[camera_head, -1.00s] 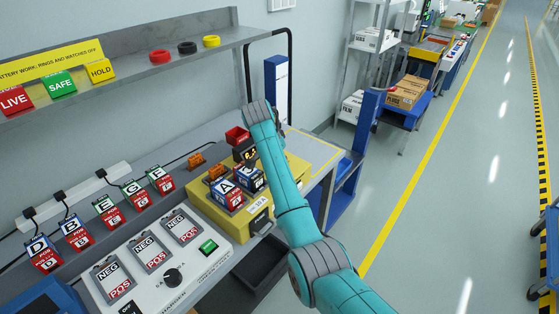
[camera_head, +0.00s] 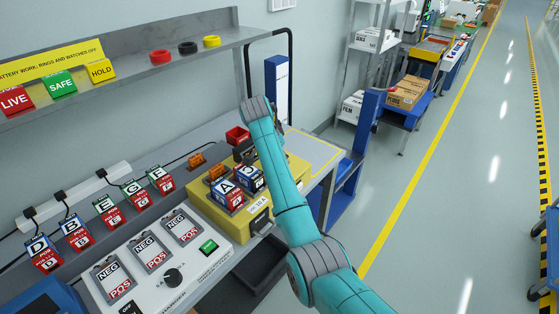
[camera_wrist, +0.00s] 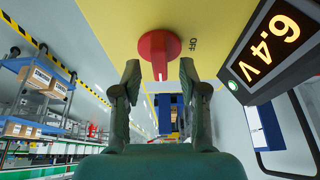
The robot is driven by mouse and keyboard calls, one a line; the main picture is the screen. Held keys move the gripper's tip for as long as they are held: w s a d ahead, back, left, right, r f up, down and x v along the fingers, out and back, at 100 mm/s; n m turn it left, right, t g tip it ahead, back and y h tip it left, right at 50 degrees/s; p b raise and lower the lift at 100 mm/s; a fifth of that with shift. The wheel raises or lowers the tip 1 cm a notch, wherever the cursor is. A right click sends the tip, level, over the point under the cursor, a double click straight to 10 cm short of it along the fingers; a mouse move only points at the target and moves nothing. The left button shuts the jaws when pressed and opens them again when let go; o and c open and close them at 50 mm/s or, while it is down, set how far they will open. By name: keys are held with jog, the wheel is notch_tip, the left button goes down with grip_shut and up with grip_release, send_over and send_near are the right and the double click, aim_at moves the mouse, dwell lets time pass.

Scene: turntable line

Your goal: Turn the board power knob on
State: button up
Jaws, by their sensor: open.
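In the wrist view the red knob (camera_wrist: 159,50) sits on a yellow panel (camera_wrist: 110,20). A pale mark shows at its lower end, and the word OFF is printed to its right. My gripper (camera_wrist: 159,72) is open, with one finger on each side of the knob's lower end. I cannot tell whether a finger touches it. A dark display reading 6.4 V (camera_wrist: 272,45) with a lit green lamp is at the right. In the head view my arm hides the gripper and the knob; the yellow board (camera_head: 290,182) shows beside the arm.
Blue-and-white blocks marked A (camera_head: 227,196) and D (camera_head: 250,178) stand on the yellow board. A white charger panel (camera_head: 205,268) with a black dial (camera_head: 174,278) is at front left. A shelf (camera_head: 130,72) overhangs the bench. The aisle at right is clear.

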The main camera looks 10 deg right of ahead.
jog(key=v, duration=1)
jog(key=shift+r, duration=0.25)
